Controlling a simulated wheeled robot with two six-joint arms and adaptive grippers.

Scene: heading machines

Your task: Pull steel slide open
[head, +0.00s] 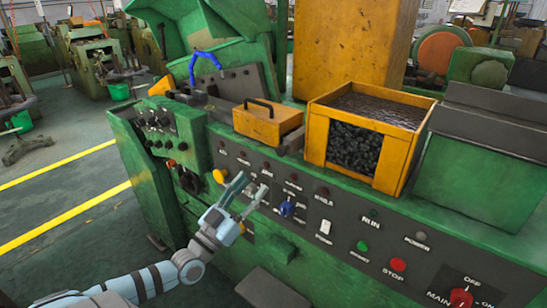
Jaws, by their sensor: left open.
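The green heading machine (300,180) fills the middle and right. On its top, a dark grey steel part (240,82) lies at the back left, below a raised green cover; I take this for the steel slide, but cannot tell for certain. A blue curved handle (205,58) stands above its left part. My left gripper (252,187) is open and empty, its fingers pointing up in front of the control panel, below and in front of the steel part and apart from it. My right gripper is not in view.
A yellow block with a black handle (267,120) and a yellow-framed bin of dark metal pieces (365,140) stand on the machine top. The panel (330,215) has buttons, a blue knob and a red main switch. Open floor with yellow lines lies left.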

